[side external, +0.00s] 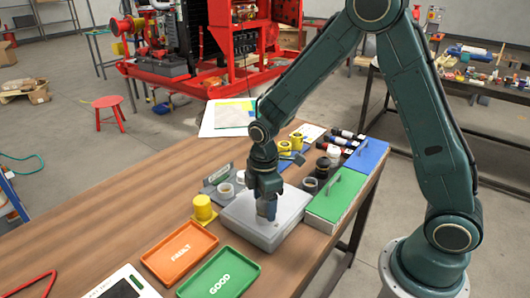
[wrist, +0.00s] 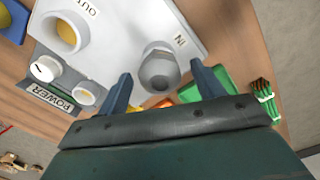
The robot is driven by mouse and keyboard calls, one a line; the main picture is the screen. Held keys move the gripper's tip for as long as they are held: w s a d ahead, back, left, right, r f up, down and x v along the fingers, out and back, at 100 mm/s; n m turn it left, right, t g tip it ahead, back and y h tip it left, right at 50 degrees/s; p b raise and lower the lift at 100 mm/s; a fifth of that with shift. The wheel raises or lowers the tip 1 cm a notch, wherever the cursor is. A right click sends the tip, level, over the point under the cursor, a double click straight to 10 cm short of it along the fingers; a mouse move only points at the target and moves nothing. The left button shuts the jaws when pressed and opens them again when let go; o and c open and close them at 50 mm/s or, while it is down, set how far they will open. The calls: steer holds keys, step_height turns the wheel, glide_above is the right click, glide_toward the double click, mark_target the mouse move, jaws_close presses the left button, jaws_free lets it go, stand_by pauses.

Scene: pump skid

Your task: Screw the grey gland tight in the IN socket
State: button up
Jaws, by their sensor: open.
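The grey gland (wrist: 158,74) sits at the IN socket of the light grey box (wrist: 115,28), beside the "IN" lettering. I cannot tell how deep it is screwed in. My gripper (wrist: 161,69) is open, with one finger on each side of the gland and a visible gap to each. In the side external view my gripper (side external: 266,208) points down over the grey box (side external: 248,233) and hides the gland. The OUT socket (wrist: 62,33), with a yellow inside, is at the upper left in the wrist view.
A POWER plate (wrist: 52,97) with a white knob (wrist: 45,68) lies beside the box. An orange FAULT tray (side external: 180,252), a green GOOD tray (side external: 219,274), a yellow cylinder (side external: 203,208) and a green case (side external: 335,197) surround it. The table's left part is mostly clear.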

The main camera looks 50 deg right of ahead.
steer(key=shift+n, duration=1.8)
steer(key=c, duration=1)
steer(key=shift+m, duration=2.3)
steer(key=shift+c, duration=0.2)
steer(key=shift+m, duration=2.3)
